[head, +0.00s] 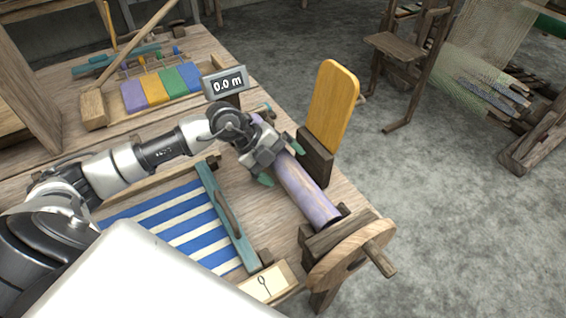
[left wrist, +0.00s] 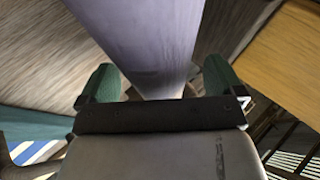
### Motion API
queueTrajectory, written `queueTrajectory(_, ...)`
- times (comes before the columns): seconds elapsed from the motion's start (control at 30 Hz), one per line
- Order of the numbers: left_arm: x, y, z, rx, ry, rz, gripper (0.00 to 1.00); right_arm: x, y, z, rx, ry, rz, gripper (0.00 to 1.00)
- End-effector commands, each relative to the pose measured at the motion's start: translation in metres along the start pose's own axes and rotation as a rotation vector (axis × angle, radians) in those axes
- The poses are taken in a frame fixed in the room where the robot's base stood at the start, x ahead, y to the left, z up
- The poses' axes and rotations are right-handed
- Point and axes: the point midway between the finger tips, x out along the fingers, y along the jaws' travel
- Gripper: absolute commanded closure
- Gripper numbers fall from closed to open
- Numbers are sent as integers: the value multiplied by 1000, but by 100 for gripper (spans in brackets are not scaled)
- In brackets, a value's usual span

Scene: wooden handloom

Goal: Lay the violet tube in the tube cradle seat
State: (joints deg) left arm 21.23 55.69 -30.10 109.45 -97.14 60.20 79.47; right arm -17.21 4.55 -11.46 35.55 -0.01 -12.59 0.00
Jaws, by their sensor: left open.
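The violet tube (head: 305,190) lies lengthwise along the right side of the bench, and its near end is at a dark wooden block (head: 335,235) beside a wooden wheel with a handle. Its far end is partly hidden by my left gripper (head: 282,160). The left gripper is over the tube's upper part with its green fingers apart, one on each side. In the left wrist view the tube (left wrist: 145,35) runs between the open fingers (left wrist: 161,78), with gaps at both sides. I cannot tell whether the tube is fully seated. My right gripper is not in view.
An upright yellow board (head: 333,105) in a dark wooden holder stands close right of the tube. A display reading 0.0 m (head: 225,83) stands behind the gripper. Blue-and-white striped cloth (head: 180,225) with a teal bar (head: 225,215) lies left. Coloured blocks (head: 160,90) sit further back.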

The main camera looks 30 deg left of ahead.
Motion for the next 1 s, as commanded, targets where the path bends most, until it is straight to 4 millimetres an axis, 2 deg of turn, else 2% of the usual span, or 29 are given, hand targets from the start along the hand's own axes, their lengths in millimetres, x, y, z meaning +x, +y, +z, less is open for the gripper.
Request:
queueTrajectory(0.3,-61,1,2,1,-6,2,4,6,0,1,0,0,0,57)
queueTrajectory(0.5,-91,1,1,1,-3,1,4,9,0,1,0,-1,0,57)
queueTrajectory(0.7,-102,0,0,1,-1,-1,4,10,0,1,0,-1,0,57)
queueTrajectory(1.0,-102,-1,0,1,0,-2,4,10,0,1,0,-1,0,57)
